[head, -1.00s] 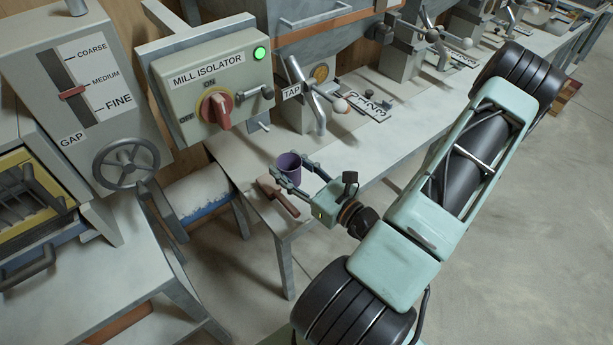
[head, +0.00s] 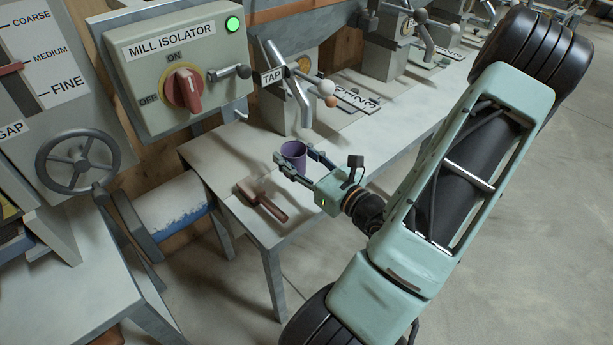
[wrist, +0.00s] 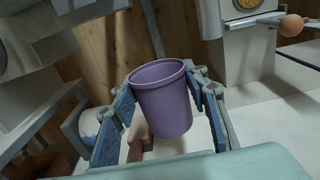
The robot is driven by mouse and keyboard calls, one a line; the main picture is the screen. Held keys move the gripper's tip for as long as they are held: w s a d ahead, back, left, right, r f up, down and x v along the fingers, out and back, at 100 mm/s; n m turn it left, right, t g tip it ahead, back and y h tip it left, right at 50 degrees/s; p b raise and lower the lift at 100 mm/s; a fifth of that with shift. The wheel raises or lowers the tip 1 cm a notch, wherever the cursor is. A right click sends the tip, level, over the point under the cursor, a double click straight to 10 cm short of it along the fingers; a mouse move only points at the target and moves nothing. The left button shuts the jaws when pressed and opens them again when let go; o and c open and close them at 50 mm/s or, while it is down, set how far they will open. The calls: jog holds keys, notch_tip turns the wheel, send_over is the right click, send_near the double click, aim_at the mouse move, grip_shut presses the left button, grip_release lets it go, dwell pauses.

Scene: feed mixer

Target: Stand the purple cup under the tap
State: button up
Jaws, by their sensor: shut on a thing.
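The purple cup (head: 293,160) is upright, held between the fingers of my gripper (head: 297,165), near the front of the bench. The wrist view also shows the cup (wrist: 163,105), mouth up, with a finger on each side. I cannot tell if its base touches the bench. The tap (head: 296,92), a grey slanting pipe with a TAP label, is on the machine behind the cup. The cup stands in front of the pipe's lower end, apart from it in the picture. The cup's inside is mostly hidden.
A brown scoop or brush (head: 262,201) lies on the bench (head: 225,165) left of my gripper. The mill isolator box (head: 178,75) with its red switch is at upper left. A handwheel (head: 78,162) is further left. Bench to the right of the cup is fairly clear.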

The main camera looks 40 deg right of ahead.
jog(key=shift+w+d+f+b, duration=0.25)
jog(key=shift+f+b, duration=0.35)
jog(key=shift+b, duration=1.9)
jog(key=w+d+f+b, duration=0.1)
jog(key=d+f, duration=0.1)
jog(key=w+d+f+b, duration=0.1)
jog(key=d+f, duration=0.1)
jog(key=w+d+f+b, duration=0.1)
jog(key=d+f, duration=0.1)
jog(key=shift+w+f, duration=0.1)
jog(key=shift+w, duration=0.1)
jog(key=shift+w+d+f+b, duration=0.15)
jog(key=shift+f+b, duration=0.7)
jog(key=shift+f, duration=0.8)
jog(key=shift+f, duration=0.1)
jog(key=o, duration=0.5)
jog(key=shift+f, duration=0.1)
jog(key=o, duration=0.4)
jog(key=shift+o, duration=0.2)
